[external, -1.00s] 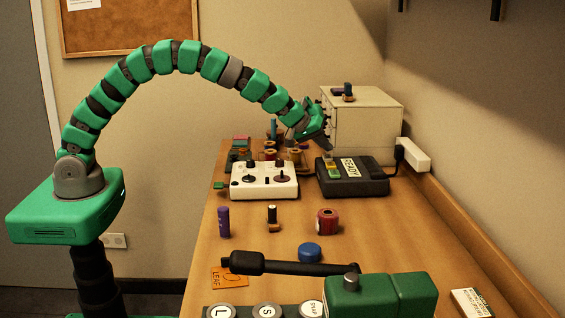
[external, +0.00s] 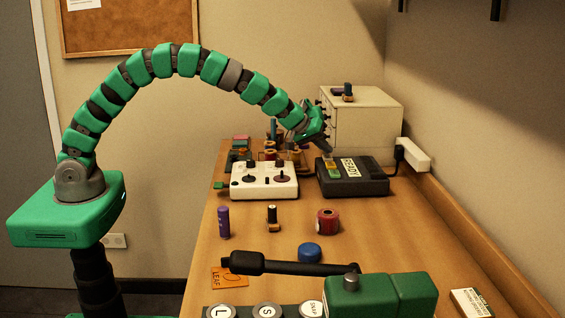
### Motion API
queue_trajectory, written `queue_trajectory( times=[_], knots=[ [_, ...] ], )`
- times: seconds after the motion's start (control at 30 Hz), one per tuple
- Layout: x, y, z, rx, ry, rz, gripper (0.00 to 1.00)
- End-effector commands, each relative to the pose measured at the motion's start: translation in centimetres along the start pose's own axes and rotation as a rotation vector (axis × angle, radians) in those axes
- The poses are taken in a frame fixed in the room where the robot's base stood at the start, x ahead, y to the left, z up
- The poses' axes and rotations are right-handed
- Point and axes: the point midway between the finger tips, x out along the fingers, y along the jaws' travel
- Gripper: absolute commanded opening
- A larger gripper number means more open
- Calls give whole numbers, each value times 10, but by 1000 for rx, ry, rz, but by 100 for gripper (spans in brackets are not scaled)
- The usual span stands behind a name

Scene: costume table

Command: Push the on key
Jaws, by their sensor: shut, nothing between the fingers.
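A black box (external: 372,184) with a pale label stands at the back right of the table. A column of small coloured keys (external: 333,171) sits on its left side, with yellow and green ones showing. Any lettering on the keys is too small to read, so I cannot tell which is the on key. My gripper (external: 327,149) is shut and empty. It points down and right over the far end of the key column. I cannot tell whether its tip touches a key, and it partly hides that end.
A white control box (external: 264,181) with dark knobs stands left of the black box. A pale drawer cabinet (external: 375,117) stands behind. A purple tube (external: 224,222), a small bottle (external: 272,217), a red spool (external: 327,221) and a blue disc (external: 310,252) stand nearer.

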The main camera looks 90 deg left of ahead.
Motion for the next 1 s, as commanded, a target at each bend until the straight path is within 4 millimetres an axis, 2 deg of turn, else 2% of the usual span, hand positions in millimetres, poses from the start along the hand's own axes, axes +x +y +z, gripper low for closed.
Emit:
queue_trajectory(
  times=[1.0],
  knots=[
    [7, -5, 5, 0, 0, 0, 0]
  ],
)
